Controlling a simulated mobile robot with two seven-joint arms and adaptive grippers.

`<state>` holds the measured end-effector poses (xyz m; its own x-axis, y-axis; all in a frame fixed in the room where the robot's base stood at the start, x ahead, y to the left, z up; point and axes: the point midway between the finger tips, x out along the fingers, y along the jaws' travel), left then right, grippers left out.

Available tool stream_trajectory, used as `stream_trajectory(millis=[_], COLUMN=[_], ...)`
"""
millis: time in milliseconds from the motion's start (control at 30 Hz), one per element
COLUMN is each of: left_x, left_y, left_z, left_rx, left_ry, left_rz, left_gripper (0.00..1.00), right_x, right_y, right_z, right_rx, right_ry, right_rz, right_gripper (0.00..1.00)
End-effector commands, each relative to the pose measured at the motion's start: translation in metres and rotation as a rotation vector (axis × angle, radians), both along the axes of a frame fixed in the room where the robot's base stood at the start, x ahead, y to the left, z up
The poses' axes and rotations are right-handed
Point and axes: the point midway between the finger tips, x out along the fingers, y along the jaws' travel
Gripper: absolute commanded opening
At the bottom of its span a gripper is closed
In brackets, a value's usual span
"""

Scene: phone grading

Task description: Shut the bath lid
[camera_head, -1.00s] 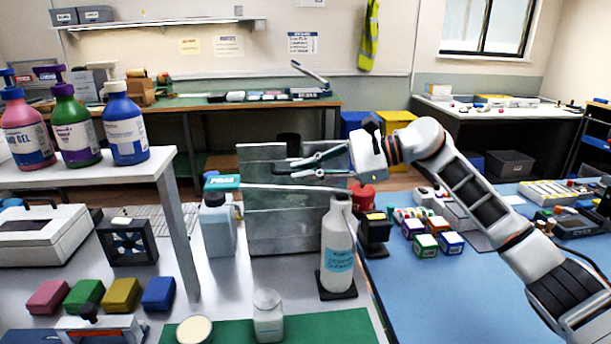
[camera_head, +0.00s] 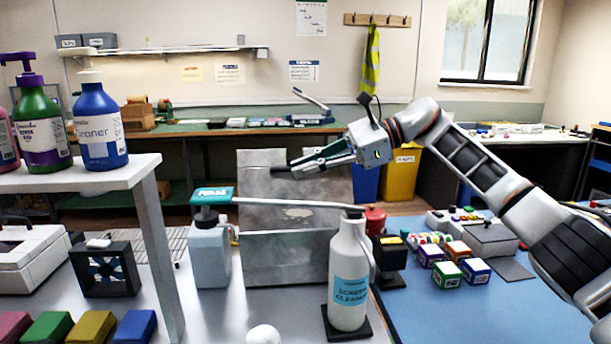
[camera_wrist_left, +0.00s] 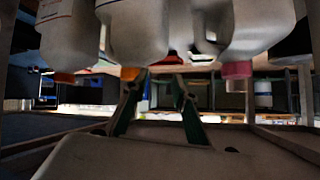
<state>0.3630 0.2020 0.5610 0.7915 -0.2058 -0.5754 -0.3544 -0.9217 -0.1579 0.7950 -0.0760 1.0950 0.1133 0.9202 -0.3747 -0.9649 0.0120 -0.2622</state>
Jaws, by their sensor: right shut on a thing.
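I take the upright grey metal panel (camera_head: 255,190) at the centre of the bench as the bath lid, standing open. A lower grey metal face (camera_head: 290,262) shows below it. My right gripper (camera_head: 280,171) is in front of the panel, shut with its tips at a small dark piece that looks like the lid's handle. The exact contact is too small to see. My left gripper is not in the head view. In the left wrist view, the left gripper (camera_wrist_left: 160,76) shows two separated fingers with nothing between them, near inverted-looking bottles (camera_wrist_left: 140,30).
A screen cleaner bottle (camera_head: 348,285) and a green-topped jug (camera_head: 208,252) stand before the metal panel. A white raised shelf (camera_head: 120,178) with pump bottles is at left. Small boxes (camera_head: 445,272) sit on the blue mat at right.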

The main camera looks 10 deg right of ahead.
Motion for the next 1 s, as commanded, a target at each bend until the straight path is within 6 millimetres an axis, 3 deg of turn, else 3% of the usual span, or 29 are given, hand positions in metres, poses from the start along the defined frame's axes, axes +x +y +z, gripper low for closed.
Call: stream_trajectory(millis=[567,600,1000], left_x=[0.0039,0.0036,0.0008], left_y=[-0.0016,-0.0017,-0.0017], left_z=[0.0043,0.004,0.002], left_rx=[-0.008,-0.008,-0.011], left_ry=[-0.011,-0.011,-0.004], left_rz=[0.003,0.003,0.007], left_gripper=[0.27,0.27,0.27], right_x=[0.0032,0.0032,0.0029], right_y=[0.0005,0.0005,-0.0034], right_z=[0.0008,0.0008,0.0016], right_rx=[-0.002,-0.002,-0.002], right_ry=[-0.004,-0.004,-0.002], right_rz=[0.0,0.0,-0.001], right_gripper=[0.0,0.15,0.15])
